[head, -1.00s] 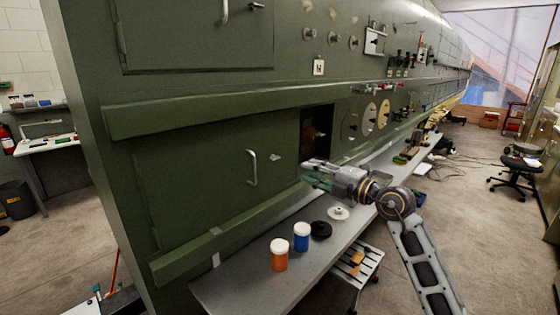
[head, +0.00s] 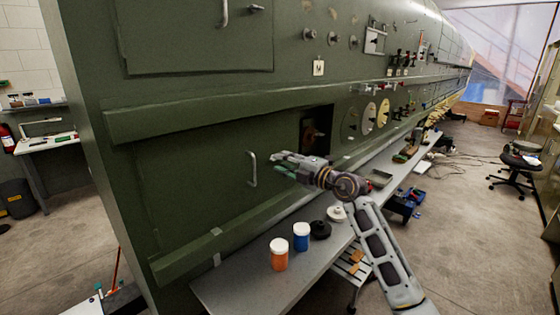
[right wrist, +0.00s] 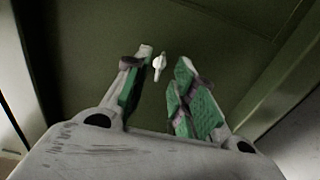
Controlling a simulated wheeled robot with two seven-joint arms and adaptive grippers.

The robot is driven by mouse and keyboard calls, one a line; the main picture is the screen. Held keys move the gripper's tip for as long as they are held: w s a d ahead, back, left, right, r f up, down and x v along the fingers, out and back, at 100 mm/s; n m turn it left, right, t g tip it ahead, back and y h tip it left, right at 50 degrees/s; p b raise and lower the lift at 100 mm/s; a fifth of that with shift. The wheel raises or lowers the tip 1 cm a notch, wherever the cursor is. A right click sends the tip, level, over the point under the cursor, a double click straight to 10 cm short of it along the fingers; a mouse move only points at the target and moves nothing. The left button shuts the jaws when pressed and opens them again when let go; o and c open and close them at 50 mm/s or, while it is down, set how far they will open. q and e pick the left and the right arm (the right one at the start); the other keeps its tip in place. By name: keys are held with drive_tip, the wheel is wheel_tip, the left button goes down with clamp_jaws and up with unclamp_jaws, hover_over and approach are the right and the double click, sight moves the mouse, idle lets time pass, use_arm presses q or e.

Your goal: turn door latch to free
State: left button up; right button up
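The lower green door (head: 195,185) of the fuselage is closed and carries a pale vertical handle (head: 252,169). Its small white latch (right wrist: 159,66) shows in the right wrist view, just beyond and between my right fingertips (right wrist: 162,75). The latch points roughly along the fingers there. In the head view my right gripper (head: 280,163) is at the door's right side and covers the latch. Its green-padded fingers are open, one on each side of the latch; I cannot tell whether they touch it. My left gripper is not in view.
An upper door (head: 195,35) has its own handle and latch. A dark opening (head: 316,130) lies right of the lower door. Below, a grey bench (head: 235,285) holds an orange jar (head: 279,255), a blue jar (head: 301,237) and round discs.

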drive_tip(key=shift+x, duration=1.05)
clamp_jaws()
